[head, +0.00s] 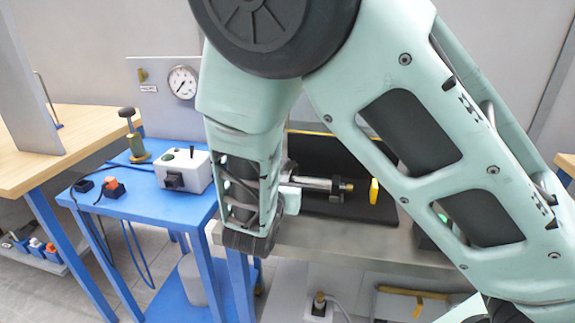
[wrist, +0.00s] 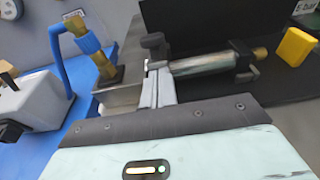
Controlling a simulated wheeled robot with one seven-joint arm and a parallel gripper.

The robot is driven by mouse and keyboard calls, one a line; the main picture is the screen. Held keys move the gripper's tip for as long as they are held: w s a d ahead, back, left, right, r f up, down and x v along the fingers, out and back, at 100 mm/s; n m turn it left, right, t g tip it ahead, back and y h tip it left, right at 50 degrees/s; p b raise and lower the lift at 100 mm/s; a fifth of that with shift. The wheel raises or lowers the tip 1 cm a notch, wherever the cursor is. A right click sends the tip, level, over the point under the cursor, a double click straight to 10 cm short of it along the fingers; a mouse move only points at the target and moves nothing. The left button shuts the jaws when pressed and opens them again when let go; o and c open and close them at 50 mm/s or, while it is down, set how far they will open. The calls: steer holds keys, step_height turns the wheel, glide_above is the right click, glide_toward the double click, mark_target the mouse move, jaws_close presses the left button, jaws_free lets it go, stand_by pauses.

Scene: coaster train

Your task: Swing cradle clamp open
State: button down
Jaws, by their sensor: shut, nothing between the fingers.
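A silver cylinder (wrist: 200,66) with a brass end (wrist: 260,53) lies across dark supports in the wrist view. It also shows in the head view (head: 313,183), partly behind my arm. A dark knobbed piece (wrist: 153,43), perhaps the cradle clamp, stands at the cylinder's left end; I cannot tell whether it is open. A dark support (wrist: 242,62) sits near the brass end. My gripper (wrist: 157,86) is shut and empty, its grey fingers just below the knobbed piece and beside the cylinder's left end. I cannot tell whether they touch.
A yellow block (wrist: 294,47) stands right of the cylinder. A brass fitting with a blue hose (wrist: 88,45) is at left in the wrist view. A gauge (head: 183,82) hangs behind.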

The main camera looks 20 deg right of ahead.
steer(key=shift+w+d+r+p, duration=0.1)
steer(key=shift+r+p, duration=0.45)
steer(key=shift+r, duration=0.25)
steer(key=shift+w+d+r+p, duration=0.1)
steer(key=shift+r+p, duration=0.45)
steer(key=shift+r, duration=0.2)
steer(key=shift+w+d+r+p, duration=0.4)
steer(key=shift+w+d+r, duration=0.3)
steer(key=shift+w, duration=0.2)
steer(key=shift+w+d+r+p, duration=0.4)
steer(key=shift+w+d+r, duration=0.2)
steer(key=shift+w+r, duration=0.25)
steer(key=shift+w+f, duration=0.1)
steer(key=shift+r+b+x, duration=0.15)
steer(key=shift+b+x, duration=0.05)
steer(key=shift+x, duration=0.65)
steer(key=shift+r+b+x, duration=0.15)
steer(key=shift+r+x, duration=0.05)
steer(key=shift+x, duration=0.65)
